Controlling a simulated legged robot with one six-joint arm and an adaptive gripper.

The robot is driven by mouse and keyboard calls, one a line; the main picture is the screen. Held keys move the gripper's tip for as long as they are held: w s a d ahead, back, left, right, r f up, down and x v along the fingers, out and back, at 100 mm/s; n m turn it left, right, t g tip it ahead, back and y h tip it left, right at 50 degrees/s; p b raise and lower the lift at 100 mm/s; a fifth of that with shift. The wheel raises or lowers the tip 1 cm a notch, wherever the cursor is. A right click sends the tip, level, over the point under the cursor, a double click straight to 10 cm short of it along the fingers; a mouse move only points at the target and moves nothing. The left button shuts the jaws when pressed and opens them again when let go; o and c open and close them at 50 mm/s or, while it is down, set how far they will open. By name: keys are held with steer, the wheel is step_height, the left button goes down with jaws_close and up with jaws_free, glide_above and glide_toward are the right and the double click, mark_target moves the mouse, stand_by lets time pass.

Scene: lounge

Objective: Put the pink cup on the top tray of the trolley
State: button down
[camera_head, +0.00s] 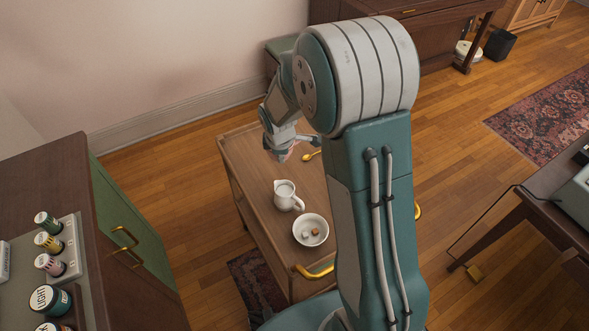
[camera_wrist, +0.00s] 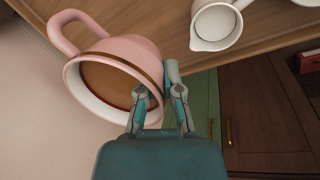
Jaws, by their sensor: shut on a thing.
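My gripper (camera_wrist: 160,88) is shut on the cup's wall near the rim, one finger inside and one outside. In the head view my gripper (camera_head: 290,146) is at the far end of the wooden trolley's top tray (camera_head: 262,222). Only a little pink shows there; my gripper and arm hide most of the cup. I cannot tell whether the cup touches the tray.
On the tray stand a white jug (camera_head: 288,199) and a white bowl (camera_head: 310,230) with small cubes. A gold spoon (camera_head: 311,156) lies near my gripper. A cabinet (camera_head: 128,225) with jars stands left, a desk (camera_head: 545,215) right. My arm covers the tray's right side.

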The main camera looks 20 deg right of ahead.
steer(key=w+f, duration=0.3)
steer(key=w, duration=0.1)
steer(key=w+f, duration=0.3)
steer(key=w, duration=0.2)
steer(key=w+f, duration=0.3)
steer(key=w, duration=0.1)
steer(key=shift+w+d+f, duration=0.15)
steer(key=shift+d, duration=0.1)
steer(key=shift+w+f, duration=0.1)
steer(key=shift+f, duration=0.1)
steer(key=shift+s+x, duration=0.1)
steer(key=shift+x, duration=0.7)
steer(key=shift+s+x, duration=0.15)
steer(key=shift+x, duration=0.65)
steer(key=shift+a+f, duration=0.1)
steer(key=shift+a, duration=0.05)
steer(key=c, duration=0.8)
jaws_free()
